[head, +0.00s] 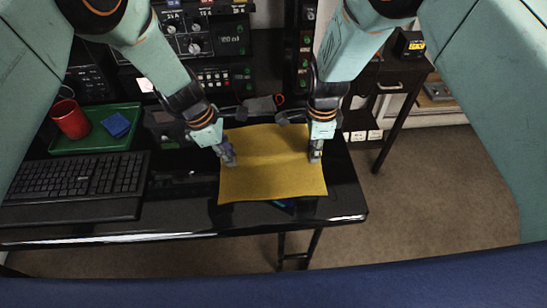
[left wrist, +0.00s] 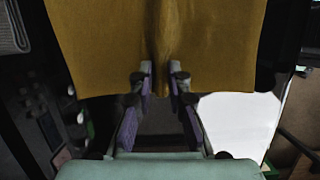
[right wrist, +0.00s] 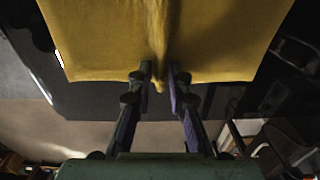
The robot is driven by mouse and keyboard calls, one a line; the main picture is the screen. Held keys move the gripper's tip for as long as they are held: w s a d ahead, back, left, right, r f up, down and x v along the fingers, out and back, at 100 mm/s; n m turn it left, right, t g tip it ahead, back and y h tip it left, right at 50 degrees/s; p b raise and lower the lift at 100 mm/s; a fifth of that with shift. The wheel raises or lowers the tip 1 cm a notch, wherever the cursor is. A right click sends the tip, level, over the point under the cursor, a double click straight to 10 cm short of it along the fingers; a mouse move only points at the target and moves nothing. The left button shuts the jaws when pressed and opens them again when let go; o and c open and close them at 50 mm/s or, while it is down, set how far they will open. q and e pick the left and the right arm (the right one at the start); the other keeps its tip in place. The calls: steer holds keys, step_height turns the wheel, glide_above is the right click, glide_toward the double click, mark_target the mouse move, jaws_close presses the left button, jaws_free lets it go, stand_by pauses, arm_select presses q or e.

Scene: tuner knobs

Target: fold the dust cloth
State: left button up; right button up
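The mustard-yellow dust cloth (head: 270,180) is spread out at the right part of the black desk, with a faint crease across it. My left gripper (head: 229,158) is at its left edge and my right gripper (head: 316,156) at its right edge. In the left wrist view the cloth (left wrist: 110,40) is pinched into a ridge between the fingertips (left wrist: 160,78). In the right wrist view the cloth (right wrist: 100,40) is bunched the same way between the fingertips (right wrist: 160,78). I cannot tell how far the cloth is off the desk.
A black keyboard (head: 75,180) and a green tray (head: 95,147) with a red mug (head: 70,119) and a blue block (head: 116,125) are at the left. Radio equipment (head: 200,40) stands behind. The desk's front edge (head: 180,234) is close. A dark side table (head: 400,75) stands at the right.

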arm_select(q)
steer(key=shift+a+f, duration=0.1)
steer(key=shift+a, duration=0.05)
steer(key=shift+c, duration=1.2)
arm_select(e)
steer(key=shift+s+a+f, duration=0.15)
steer(key=shift+c, duration=1.1)
arm_select(q)
jaws_close()
arm_select(e)
jaws_close()
